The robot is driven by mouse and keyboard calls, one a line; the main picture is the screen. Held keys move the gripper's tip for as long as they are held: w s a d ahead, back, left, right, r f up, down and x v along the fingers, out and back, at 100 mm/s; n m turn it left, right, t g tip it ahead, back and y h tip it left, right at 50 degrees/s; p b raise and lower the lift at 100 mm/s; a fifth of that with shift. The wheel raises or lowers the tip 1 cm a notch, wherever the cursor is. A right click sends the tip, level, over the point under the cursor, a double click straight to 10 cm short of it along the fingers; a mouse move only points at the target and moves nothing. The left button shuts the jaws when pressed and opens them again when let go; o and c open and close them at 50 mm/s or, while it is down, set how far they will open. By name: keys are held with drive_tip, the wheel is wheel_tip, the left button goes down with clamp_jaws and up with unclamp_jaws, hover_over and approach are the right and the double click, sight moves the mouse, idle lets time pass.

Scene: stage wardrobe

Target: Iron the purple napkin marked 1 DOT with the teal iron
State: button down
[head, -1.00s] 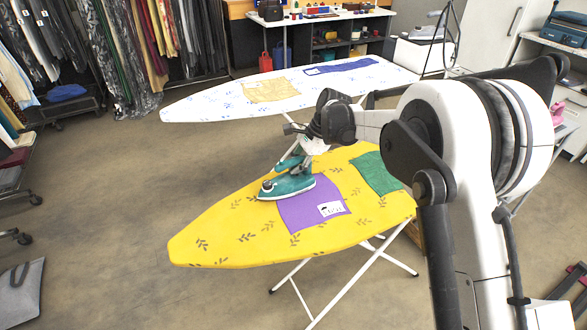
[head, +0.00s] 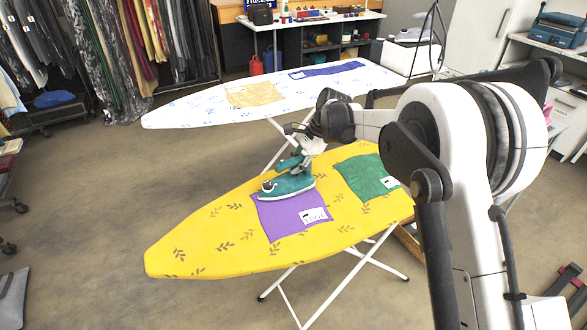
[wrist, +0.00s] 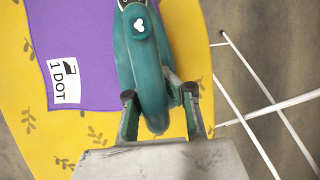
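The purple napkin (head: 283,222) lies flat on the yellow ironing board (head: 200,240). Its white tag reads 1 DOT in the wrist view (wrist: 64,81). The teal iron (head: 287,187) is upright over the napkin's far edge, its tip pointing left in the head view; I cannot tell whether its sole presses the cloth. My gripper (wrist: 158,100) has a finger on each side of the iron's handle (wrist: 150,75) and is shut on it. In the head view my gripper (head: 305,150) is partly hidden behind my wrist.
A green napkin (head: 368,175) with a white tag lies to the right on the same board. A white ironing board (head: 200,108) behind carries a tan napkin (head: 254,96) and a blue one (head: 327,70). The yellow board's left end is clear.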

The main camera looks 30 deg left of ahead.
drive_tip(key=shift+w+d, duration=0.15)
drive_tip(key=shift+w, duration=0.1)
drive_tip(key=shift+w+d+r, duration=0.1)
drive_tip(key=shift+w, duration=0.05)
wheel_tip(320, 180, up, 7)
drive_tip(key=shift+p, duration=0.65)
drive_tip(key=shift+r+p, duration=0.9)
drive_tip(key=shift+r, duration=1.25)
drive_tip(key=shift+s, duration=0.2)
